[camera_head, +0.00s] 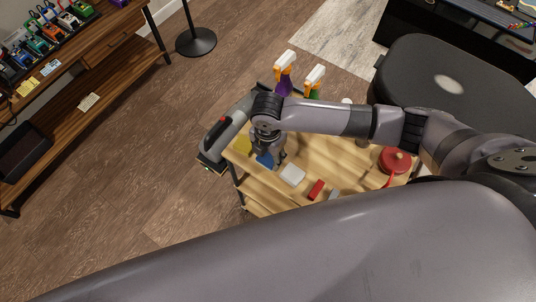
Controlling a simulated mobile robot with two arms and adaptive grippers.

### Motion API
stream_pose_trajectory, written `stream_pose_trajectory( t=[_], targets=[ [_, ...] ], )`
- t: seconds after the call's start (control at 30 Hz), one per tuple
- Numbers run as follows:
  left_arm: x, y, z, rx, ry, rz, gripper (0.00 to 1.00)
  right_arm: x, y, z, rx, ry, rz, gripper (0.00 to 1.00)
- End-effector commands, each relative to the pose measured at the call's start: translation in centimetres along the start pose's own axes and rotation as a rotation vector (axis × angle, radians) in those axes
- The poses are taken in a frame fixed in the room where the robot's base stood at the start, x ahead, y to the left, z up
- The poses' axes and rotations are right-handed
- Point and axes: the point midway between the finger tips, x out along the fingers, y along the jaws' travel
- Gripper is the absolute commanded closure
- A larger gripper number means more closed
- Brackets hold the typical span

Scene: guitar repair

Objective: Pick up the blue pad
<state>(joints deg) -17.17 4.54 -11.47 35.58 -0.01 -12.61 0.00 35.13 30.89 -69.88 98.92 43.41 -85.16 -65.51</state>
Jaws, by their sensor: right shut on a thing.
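The blue pad (264,159) is at the left part of the small wooden cart top (263,190), directly under my right gripper (275,158). My right gripper points down and its fingers are closed on the blue pad. Part of the pad is hidden by the fingers. I cannot tell whether the pad touches the cart top. My left gripper does not show.
A yellow pad (242,145), a white pad (292,174), a red block (316,189) and a red round container (395,161) are on the cart. Spray bottles (285,75) stand at its back. A black case (455,85) is at right.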

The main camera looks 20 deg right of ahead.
Motion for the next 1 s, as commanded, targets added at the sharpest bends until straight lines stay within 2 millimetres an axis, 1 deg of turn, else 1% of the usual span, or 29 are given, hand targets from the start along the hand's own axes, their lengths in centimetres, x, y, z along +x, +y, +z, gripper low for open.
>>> stream_pose_trajectory(
  t=[0.17, 0.27, 0.5, 0.7, 0.83, 1.0],
  targets=[
    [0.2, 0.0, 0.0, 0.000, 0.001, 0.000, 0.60, -2.4, 0.1, 0.1, -0.001, -0.001, 0.006, 0.66],
    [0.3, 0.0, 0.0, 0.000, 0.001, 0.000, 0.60, -4.5, 0.1, 0.1, -0.001, -0.002, 0.006, 0.66],
    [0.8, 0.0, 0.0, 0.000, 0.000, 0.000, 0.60, -10.8, 0.1, 0.1, -0.002, -0.003, 0.007, 0.66],
    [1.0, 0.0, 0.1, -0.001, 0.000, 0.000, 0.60, -15.3, 0.1, 0.0, 0.000, -0.001, 0.006, 0.66],
    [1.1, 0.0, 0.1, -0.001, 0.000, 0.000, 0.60, -17.3, 0.1, 0.0, 0.000, -0.001, 0.004, 0.66],
    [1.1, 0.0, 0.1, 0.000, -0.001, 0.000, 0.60, -18.9, 0.1, 0.0, 0.001, -0.001, 0.002, 0.66]
  ],
)
